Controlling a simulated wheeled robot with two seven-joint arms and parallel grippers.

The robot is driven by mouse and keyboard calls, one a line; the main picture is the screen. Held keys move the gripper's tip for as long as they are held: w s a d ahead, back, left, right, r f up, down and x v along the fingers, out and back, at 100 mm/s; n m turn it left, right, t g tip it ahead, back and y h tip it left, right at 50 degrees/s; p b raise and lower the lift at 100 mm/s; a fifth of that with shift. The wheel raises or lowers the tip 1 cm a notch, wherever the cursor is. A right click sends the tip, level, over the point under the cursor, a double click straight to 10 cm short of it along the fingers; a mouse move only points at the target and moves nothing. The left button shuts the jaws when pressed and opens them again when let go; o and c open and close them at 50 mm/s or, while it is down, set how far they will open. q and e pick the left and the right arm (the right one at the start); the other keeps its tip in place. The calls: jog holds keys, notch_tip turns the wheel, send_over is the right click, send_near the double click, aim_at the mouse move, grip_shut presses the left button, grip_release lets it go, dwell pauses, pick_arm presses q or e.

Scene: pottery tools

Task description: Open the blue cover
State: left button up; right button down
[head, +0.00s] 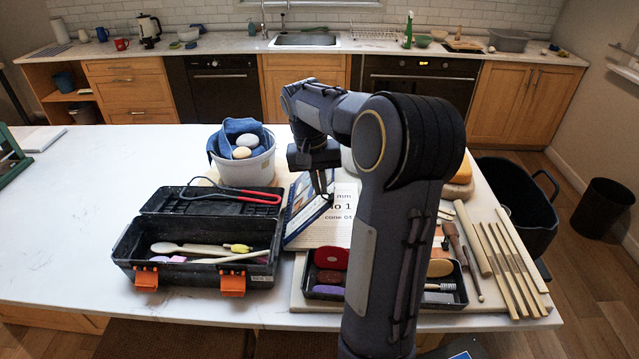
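A booklet with a blue cover (307,212) lies on the white table, behind the small tool tray. The cover slants on the left, and a white printed page (340,217) with large black text shows to its right. My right gripper (325,194) points down at the cover's upper right edge, where it meets the white page in this view. Its fingertips look close together, but whether they pinch the cover is too small to tell. My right arm hides the right part of the page. My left gripper is out of view.
An open black toolbox (196,240) with orange latches stands left of the booklet. A white bucket (245,168) with a blue cloth stands behind it. A tool tray (325,292) lies in front, and wooden sticks (510,270) lie right.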

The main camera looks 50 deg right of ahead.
dwell(0.8)
jog(key=c, duration=1.6)
grip_release()
jog(key=shift+w, duration=0.1)
jog(key=shift+r, duration=0.5)
notch_tip(320, 180, up, 7)
jog(key=shift+w+a+f+b, duration=0.15)
jog(key=shift+w+a+b, duration=0.15)
jog(key=shift+w+a, duration=0.1)
